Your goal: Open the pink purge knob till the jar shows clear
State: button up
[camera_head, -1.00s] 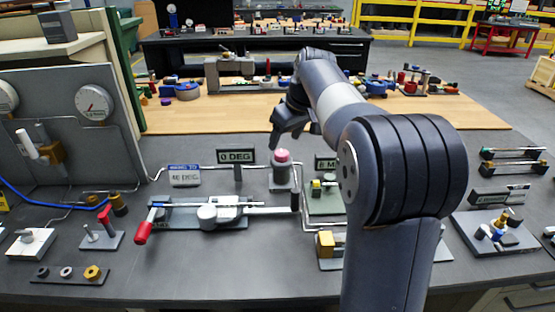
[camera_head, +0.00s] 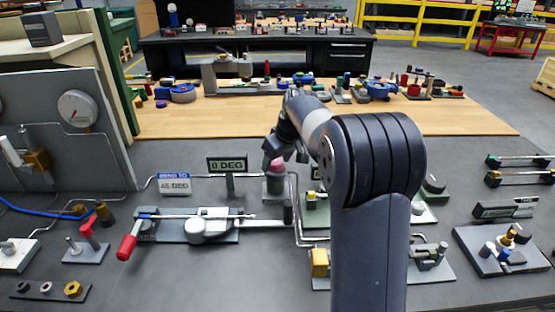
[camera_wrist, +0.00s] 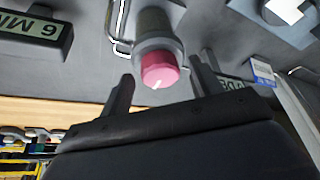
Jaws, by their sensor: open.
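The pink knob (camera_head: 275,165) sits on top of a grey cylindrical post (camera_head: 275,187) near the middle of the grey bench. My gripper (camera_head: 285,152) is at the knob, partly hidden by my arm. In the wrist view my gripper (camera_wrist: 160,88) is open, with one finger on each side of the knob and clear space between. I cannot make out a jar in these frames.
A red-handled valve actuator (camera_head: 198,228) lies in front. Thin pipes run beside the post. A gauge panel (camera_head: 60,130) stands at the left.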

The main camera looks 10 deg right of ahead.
jog(key=c, duration=1)
jog(key=shift+r+m, duration=0.1)
jog(key=shift+m, duration=0.2)
jog(key=m+h+p, duration=0.1)
jog(key=m, duration=0.2)
jog(key=shift+a+h, duration=0.15)
jog(key=shift+h, duration=0.15)
jog(key=m, duration=0.2)
jog(key=m+h+p, duration=0.1)
jog(key=m, duration=0.1)
jog(key=shift+a+h, duration=0.2)
jog(key=shift+h, duration=0.1)
jog(key=m+h, duration=0.1)
jog(key=m, duration=0.1)
jog(key=m+p, duration=0.1)
jog(key=m, duration=0.2)
jog(key=shift+w+a+h, duration=0.1)
jog(key=shift+a+h, duration=0.05)
jog(key=shift+h, duration=0.25)
jog(key=shift+w+a+m+g+h+p, duration=0.1)
jog(key=shift+m+g+h+p, duration=0.45)
jog(key=shift+m, duration=1.75)
jog(key=shift+g, duration=0.25)
